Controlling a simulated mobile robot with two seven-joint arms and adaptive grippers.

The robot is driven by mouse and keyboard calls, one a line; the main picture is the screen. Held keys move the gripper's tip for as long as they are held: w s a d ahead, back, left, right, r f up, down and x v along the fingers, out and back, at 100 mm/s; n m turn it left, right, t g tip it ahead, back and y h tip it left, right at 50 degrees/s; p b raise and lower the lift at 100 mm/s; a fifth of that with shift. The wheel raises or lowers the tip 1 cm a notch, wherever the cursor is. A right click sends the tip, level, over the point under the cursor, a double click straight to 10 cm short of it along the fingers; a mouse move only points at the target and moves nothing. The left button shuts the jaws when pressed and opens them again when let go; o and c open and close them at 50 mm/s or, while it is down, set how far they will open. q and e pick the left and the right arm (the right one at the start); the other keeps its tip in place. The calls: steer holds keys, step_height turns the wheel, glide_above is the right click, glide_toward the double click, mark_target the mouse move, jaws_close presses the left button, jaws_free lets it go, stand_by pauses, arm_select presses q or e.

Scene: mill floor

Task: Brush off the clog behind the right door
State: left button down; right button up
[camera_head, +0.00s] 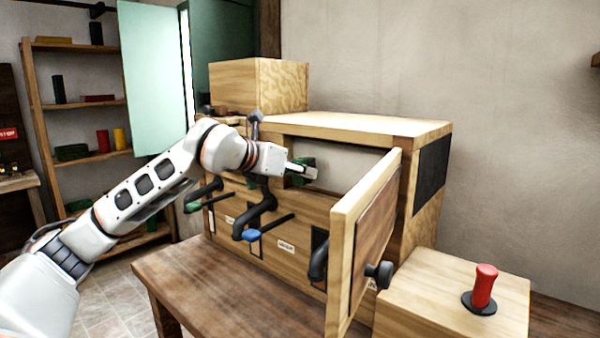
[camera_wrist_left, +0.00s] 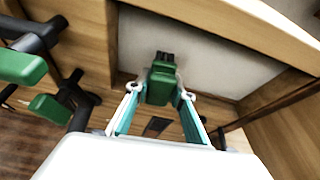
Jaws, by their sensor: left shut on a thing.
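The right door (camera_head: 362,240) of the wooden cabinet stands swung open toward the front right, with a dark round knob. Behind it is a recess with a pale back wall (camera_head: 335,158), also in the left wrist view (camera_wrist_left: 215,60). My left gripper (camera_head: 306,172) is at the left part of this opening. In the left wrist view its fingers (camera_wrist_left: 160,94) are shut on a green brush (camera_wrist_left: 162,82) with dark bristles, which point into the recess toward the pale wall. I cannot make out a clog; the arm and brush may hide part of the recess. My right gripper is not in view.
Dark pipes with a green handle (camera_head: 193,206) and a blue handle (camera_head: 253,235) jut from the cabinet front. A red-handled lever (camera_head: 485,287) stands on a box at right. The brown tabletop (camera_head: 225,305) in front is mostly clear.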

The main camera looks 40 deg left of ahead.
arm_select(q)
steer(key=shift+w+d, duration=0.1)
steer(key=shift+w, duration=1)
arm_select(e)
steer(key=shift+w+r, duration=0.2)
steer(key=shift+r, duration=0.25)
arm_select(q)
steer(key=shift+d, duration=0.1)
steer(key=shift+s+d+r+p, duration=0.1)
steer(key=shift+d+r+p, duration=0.05)
steer(key=shift+d+p, duration=0.4)
steer(key=shift+s+d+p, duration=0.1)
steer(key=shift+d+p, duration=0.2)
steer(key=shift+d, duration=1.05)
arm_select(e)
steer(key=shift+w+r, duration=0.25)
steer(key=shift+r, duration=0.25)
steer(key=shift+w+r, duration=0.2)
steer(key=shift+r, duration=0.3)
